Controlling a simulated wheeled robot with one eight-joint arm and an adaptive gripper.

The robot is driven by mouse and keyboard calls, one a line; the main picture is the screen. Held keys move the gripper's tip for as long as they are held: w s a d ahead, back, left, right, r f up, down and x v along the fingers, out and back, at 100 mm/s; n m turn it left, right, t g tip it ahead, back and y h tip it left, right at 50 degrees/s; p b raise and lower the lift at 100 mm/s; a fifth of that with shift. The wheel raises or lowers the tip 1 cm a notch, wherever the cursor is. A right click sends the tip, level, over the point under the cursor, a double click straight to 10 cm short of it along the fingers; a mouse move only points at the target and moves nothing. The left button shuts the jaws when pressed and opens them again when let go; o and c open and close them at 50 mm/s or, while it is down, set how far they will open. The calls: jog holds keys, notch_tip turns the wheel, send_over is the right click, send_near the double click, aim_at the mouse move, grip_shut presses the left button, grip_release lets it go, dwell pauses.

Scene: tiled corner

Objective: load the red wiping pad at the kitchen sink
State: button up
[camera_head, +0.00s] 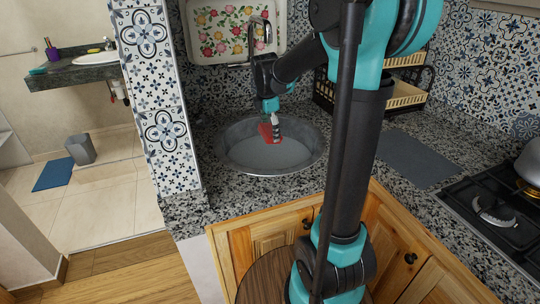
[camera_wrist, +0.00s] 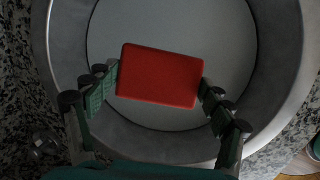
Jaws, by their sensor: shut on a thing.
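The red wiping pad (camera_wrist: 159,75) is a flat rectangular block. In the wrist view it lies between the two fingers of my gripper (camera_wrist: 159,86), which is shut on its short sides. The head view also shows the red pad (camera_head: 265,132) beside my gripper (camera_head: 271,122), over the round sink (camera_head: 238,160). The grey sink bowl also fills most of the wrist view (camera_wrist: 277,60). I cannot tell how far the pad is above the bowl's bottom. Part of the pad is hidden by the gripper in the head view.
A tap (camera_head: 252,38) stands behind the sink, near a flowered tray (camera_head: 214,36). A tiled pillar (camera_head: 158,95) is at the left. A dish rack (camera_head: 408,92), a grey mat (camera_head: 412,158) and a gas hob (camera_head: 490,215) are at the right. Speckled counter surrounds the sink.

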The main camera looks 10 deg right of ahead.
aim_at(271, 128)
jog(key=shift+w+d+v, duration=0.1)
jog(key=shift+w+v, duration=0.05)
jog(key=shift+v, duration=0.6)
jog(key=shift+w+d+v, duration=0.1)
jog(key=shift+w+v, duration=0.05)
jog(key=shift+v, duration=0.6)
jog(key=shift+w+d+v, duration=0.1)
jog(key=shift+w+v, duration=0.05)
jog(key=shift+v, duration=0.6)
jog(key=shift+r, duration=0.1)
dwell(0.4)
jog(key=shift+w+d+v, duration=0.1)
jog(key=shift+w+v, duration=0.1)
jog(key=shift+v, duration=0.8)
jog(key=shift+w+d+v, duration=0.1)
jog(key=shift+w+v, duration=0.05)
jog(key=shift+v, duration=0.8)
jog(key=shift+s, duration=0.2)
